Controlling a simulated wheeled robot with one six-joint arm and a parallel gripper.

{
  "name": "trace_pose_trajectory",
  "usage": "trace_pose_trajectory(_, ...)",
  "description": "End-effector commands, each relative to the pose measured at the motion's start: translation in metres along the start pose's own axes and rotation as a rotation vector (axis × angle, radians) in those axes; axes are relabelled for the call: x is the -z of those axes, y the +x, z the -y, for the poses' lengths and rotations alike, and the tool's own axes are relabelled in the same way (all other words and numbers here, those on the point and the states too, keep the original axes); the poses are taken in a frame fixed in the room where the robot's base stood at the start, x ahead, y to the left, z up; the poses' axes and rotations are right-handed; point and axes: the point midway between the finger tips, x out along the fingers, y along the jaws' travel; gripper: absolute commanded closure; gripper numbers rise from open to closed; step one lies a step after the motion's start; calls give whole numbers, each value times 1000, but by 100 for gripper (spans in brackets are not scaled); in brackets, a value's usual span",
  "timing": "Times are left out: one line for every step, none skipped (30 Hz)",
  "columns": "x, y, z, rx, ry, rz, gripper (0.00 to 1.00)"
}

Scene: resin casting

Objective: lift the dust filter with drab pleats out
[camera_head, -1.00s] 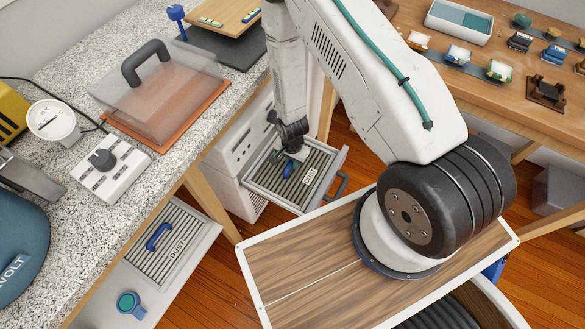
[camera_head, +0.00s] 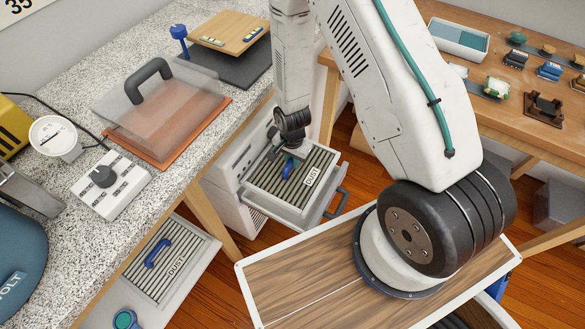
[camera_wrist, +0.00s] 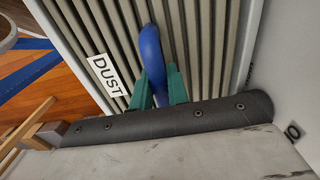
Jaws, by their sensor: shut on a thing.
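The dust filter (camera_head: 272,186) has drab grey-beige pleats, a pale frame, a white "DUST" label and a blue handle (camera_head: 289,168). In the head view it sits raised just above the pulled-out drawer (camera_head: 322,213) of the white unit. My gripper (camera_head: 288,158) is over the filter, shut on its blue handle. In the wrist view the green fingertips (camera_wrist: 160,88) are either side of the handle (camera_wrist: 151,55), with the pleats (camera_wrist: 205,40) behind. The far part of the filter is partly hidden by my gripper.
A second "DUST" filter (camera_head: 150,268) with a blue handle lies on the lower shelf at left. The speckled counter (camera_head: 130,228) stands beside the unit. A wood-topped surface (camera_head: 300,285) lies in front. A bench (camera_head: 490,125) with small parts stands at right.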

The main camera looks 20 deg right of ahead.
Motion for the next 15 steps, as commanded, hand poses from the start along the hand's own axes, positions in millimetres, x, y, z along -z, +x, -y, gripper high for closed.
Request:
trace_pose_trajectory(0,-10,0,2,1,-1,100)
trace_pose_trajectory(0,-10,-6,-2,3,1,100)
trace_pose_trajectory(0,-8,-16,-4,3,2,100)
trace_pose_trajectory(0,-8,-23,-5,3,3,100)
trace_pose_trajectory(0,-8,-30,-4,3,3,100)
trace_pose_trajectory(0,-8,-40,-5,4,3,100)
trace_pose_trajectory(0,-8,-47,-4,4,3,100)
trace_pose_trajectory(0,-8,-55,-4,4,3,100)
trace_pose_trajectory(0,-8,-66,-4,6,3,100)
trace_pose_trajectory(0,-8,-75,-5,5,4,100)
trace_pose_trajectory(0,-8,-84,-4,6,3,100)
trace_pose_trajectory(0,-8,-96,-5,7,4,100)
trace_pose_trajectory(0,-8,-105,-4,7,3,100)
trace_pose_trajectory(-1,-8,-113,-4,7,4,100)
trace_pose_trajectory(0,-8,-124,-4,7,3,100)
